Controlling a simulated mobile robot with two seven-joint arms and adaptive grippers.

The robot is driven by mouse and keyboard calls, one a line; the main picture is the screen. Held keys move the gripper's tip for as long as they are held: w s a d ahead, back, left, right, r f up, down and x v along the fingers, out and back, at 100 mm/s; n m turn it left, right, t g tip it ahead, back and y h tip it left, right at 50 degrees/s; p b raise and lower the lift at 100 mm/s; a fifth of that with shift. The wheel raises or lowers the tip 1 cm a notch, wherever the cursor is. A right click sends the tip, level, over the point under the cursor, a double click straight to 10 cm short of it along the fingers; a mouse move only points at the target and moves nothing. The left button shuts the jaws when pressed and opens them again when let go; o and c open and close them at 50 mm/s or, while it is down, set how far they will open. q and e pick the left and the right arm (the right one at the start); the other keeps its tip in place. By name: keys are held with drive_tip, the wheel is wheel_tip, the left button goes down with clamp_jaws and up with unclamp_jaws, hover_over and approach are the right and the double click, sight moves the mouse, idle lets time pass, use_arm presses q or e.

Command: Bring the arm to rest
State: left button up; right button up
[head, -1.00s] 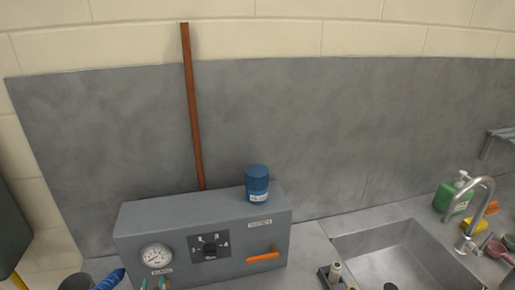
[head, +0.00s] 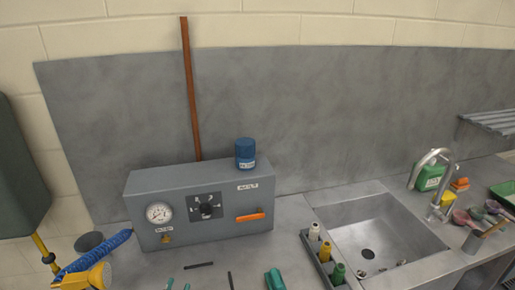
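Neither of my grippers and no part of my arms shows in the head view. The task names no object. A grey control box (head: 205,230) stands on the counter against the grey back panel. It has a round gauge (head: 159,213), a black dial (head: 206,206) and an orange handle (head: 250,217) on its front. A blue jar (head: 245,154) with a white label stands upright on top of the box.
A sink (head: 385,240) with a curved tap (head: 436,175) lies right of the box. A rack of bottles (head: 326,258) stands at its left edge. A blue coiled hose (head: 95,252) and yellow nozzle (head: 92,277) lie at left. A green bottle (head: 429,178) stands behind the tap.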

use_arm(q)
drive_tip(key=s+d+f+m+g+h, duration=0.1)
drive_tip(key=s+d+f+m+g, duration=0.15)
drive_tip(key=s+m, duration=0.2)
drive_tip(key=s+d+f+m+g+h, duration=0.1)
drive_tip(key=s+d+f+m+g, duration=0.1)
drive_tip(key=s+m+g, duration=0.25)
drive_tip(key=s+a+m+g+y, duration=0.1)
drive_tip(key=s+a+m+g, duration=0.15)
drive_tip(key=s, duration=0.35)
drive_tip(key=s+a+m+g+y, duration=0.1)
drive_tip(key=s+a+m+g, duration=0.2)
drive_tip(key=s, duration=0.4)
wheel_tip(320, 180, down, 28)
drive_tip(key=s+d+m+g+b, duration=0.1)
drive_tip(key=s+d+b, duration=0.1)
drive_tip(key=b, duration=0.3)
drive_tip(key=s+a+f+b, duration=0.1)
drive_tip(key=s+f+b, duration=0.1)
drive_tip(key=s+f, duration=0.6)
drive_tip(key=s+a+f+g+b, duration=0.1)
drive_tip(key=s+a+f+b, duration=0.1)
drive_tip(key=s+f, duration=0.5)
wheel_tip(320, 180, down, 5)
drive_tip(key=shift+s+a+f+y+b, duration=0.1)
drive_tip(key=shift+s+a+y+b, duration=0.1)
drive_tip(key=shift+s+y+b, duration=0.25)
use_arm(e)
wheel_tip(320, 180, down, 10)
drive_tip(key=shift+w+a, duration=0.25)
